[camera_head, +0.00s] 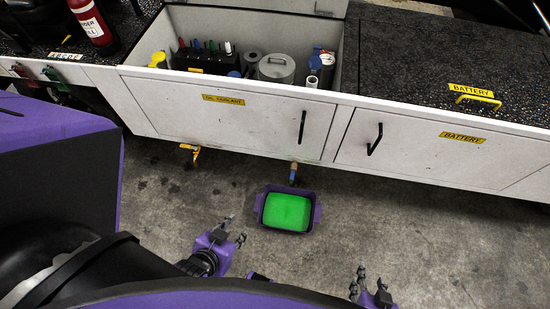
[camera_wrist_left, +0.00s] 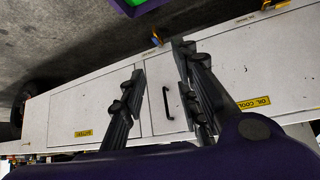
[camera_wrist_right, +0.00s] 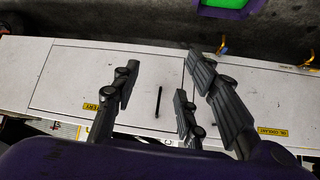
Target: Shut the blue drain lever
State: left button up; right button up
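The blue drain lever (camera_head: 293,179) is small and hangs under the lower edge of the white cabinet, on a brass-coloured tap. It appears to point downward; its exact angle is too small to tell. A purple tray (camera_head: 316,214) with bright green liquid sits on the floor just below it. My left gripper (camera_head: 236,229) is open and empty, left of the tray and nearer to me. My right gripper (camera_head: 359,280) is open and empty, right of the tray and nearer to me. Both wrist views show spread fingers, at left (camera_wrist_left: 160,64) and right (camera_wrist_right: 161,68).
A yellow lever (camera_head: 190,152) hangs under the cabinet further left. The white cabinet (camera_head: 250,125) has black door handles and an open compartment holding a grey pot (camera_head: 277,68) and bottles. A fire extinguisher (camera_head: 93,24) stands at the upper left. The concrete floor right of the tray is clear.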

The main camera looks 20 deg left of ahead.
jog(key=shift+w+r, duration=0.1)
jog(key=shift+w, duration=0.1)
jog(key=shift+w+r, duration=0.1)
jog(key=shift+w, duration=0.2)
